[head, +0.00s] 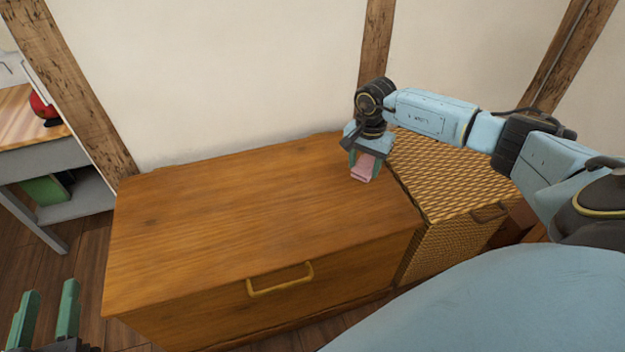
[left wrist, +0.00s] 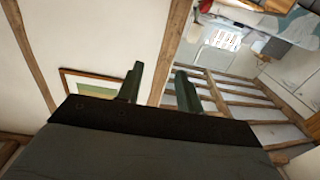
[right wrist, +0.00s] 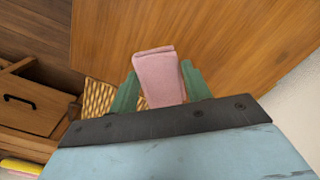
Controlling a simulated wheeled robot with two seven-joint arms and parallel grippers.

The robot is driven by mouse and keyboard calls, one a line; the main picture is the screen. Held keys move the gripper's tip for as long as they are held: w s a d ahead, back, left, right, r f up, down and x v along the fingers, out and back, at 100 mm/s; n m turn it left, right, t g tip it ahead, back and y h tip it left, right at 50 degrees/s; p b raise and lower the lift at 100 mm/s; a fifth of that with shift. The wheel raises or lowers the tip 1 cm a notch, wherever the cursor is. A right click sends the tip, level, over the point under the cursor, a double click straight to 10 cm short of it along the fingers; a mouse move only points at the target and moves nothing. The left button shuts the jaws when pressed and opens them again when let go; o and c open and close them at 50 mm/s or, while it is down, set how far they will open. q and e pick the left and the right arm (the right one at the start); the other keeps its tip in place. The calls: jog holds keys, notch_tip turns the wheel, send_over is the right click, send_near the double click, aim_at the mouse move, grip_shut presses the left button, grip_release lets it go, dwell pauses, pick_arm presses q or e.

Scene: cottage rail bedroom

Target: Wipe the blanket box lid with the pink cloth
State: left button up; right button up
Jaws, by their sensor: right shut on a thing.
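The blanket box is a long wooden chest with a brass-coloured handle on its front. Its flat lid (head: 230,215) is bare apart from the pink cloth near its right end. My right gripper (head: 364,165) is shut on the folded pink cloth (head: 363,171), at the lid's back right part. In the right wrist view the cloth (right wrist: 160,76) sits between the green fingers with the lid (right wrist: 225,40) beyond; whether it touches the lid is hard to tell. My left gripper (head: 45,315) is open and empty at the lower left, apart from the box; its fingers (left wrist: 158,84) show apart in the left wrist view.
A woven wicker box (head: 450,185) stands against the box's right end. A wall with timber posts runs behind. A desk (head: 40,150) with a red object (head: 42,106) stands at the far left. The rest of the lid is clear.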

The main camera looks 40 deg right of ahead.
pick_arm(q)
jog(key=shift+s+a+f+g+y, duration=0.1)
jog(key=shift+a+f+g+y, duration=0.1)
jog(key=shift+f+g, duration=0.35)
jog(key=shift+s+a+f+g+y, duration=0.15)
jog(key=shift+f+g, duration=0.1)
jog(key=shift+f, duration=0.5)
jog(key=shift+w+f+p, duration=0.1)
jog(key=shift+p, duration=0.2)
